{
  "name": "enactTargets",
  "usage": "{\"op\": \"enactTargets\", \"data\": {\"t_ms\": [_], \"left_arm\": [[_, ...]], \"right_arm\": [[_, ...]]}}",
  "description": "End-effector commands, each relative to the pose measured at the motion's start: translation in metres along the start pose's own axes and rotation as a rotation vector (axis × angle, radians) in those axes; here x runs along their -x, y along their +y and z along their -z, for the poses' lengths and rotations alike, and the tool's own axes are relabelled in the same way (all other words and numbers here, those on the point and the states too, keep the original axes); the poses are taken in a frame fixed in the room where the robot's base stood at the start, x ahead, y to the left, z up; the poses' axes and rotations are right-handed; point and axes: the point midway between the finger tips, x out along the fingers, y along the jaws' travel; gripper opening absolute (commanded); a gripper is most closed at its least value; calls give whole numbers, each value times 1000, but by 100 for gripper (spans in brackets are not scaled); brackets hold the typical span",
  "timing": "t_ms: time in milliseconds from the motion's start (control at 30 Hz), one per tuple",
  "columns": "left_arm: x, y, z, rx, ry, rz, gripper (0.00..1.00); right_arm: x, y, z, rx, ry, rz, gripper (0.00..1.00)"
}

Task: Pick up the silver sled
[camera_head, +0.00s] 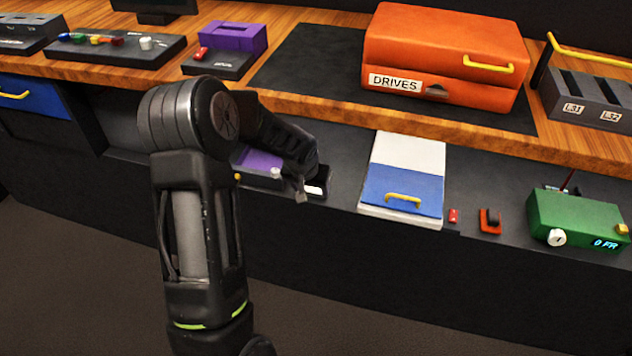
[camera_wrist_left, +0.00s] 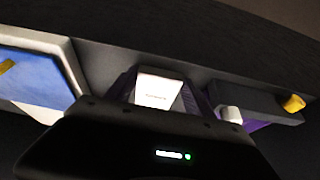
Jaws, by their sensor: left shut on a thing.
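In the head view my left arm reaches down to the lower shelf, and my left gripper (camera_head: 301,188) is at its front edge, beside a dark tray. A small pale piece (camera_head: 315,189) with a white face shows right beside the fingertips; I take it to be the silver sled. In the left wrist view a pale block (camera_wrist_left: 158,90) with small lettering stands just beyond the dark gripper body. The gripper is shut on it, though the fingers are mostly hidden. My right gripper is not in view.
Purple block (camera_head: 262,162) sits left of the gripper on the lower shelf. A blue-and-white binder (camera_head: 400,190), red parts (camera_head: 490,221) and a green box (camera_head: 575,217) stand to the right. An orange DRIVES case (camera_head: 445,60) rests on the wooden counter above, whose edge overhangs the shelf.

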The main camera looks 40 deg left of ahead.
Motion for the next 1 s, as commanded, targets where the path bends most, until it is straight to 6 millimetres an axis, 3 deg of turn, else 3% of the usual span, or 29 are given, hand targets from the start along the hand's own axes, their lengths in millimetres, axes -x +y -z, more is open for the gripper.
{"op": "enactTargets", "data": {"t_ms": [300,667,1000], "left_arm": [[0,0,0,0,1,0,15],[4,0,2,0,2,0,15],[36,0,16,0,4,-1,15]], "right_arm": [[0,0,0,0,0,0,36],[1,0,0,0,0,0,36],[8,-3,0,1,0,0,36]]}}
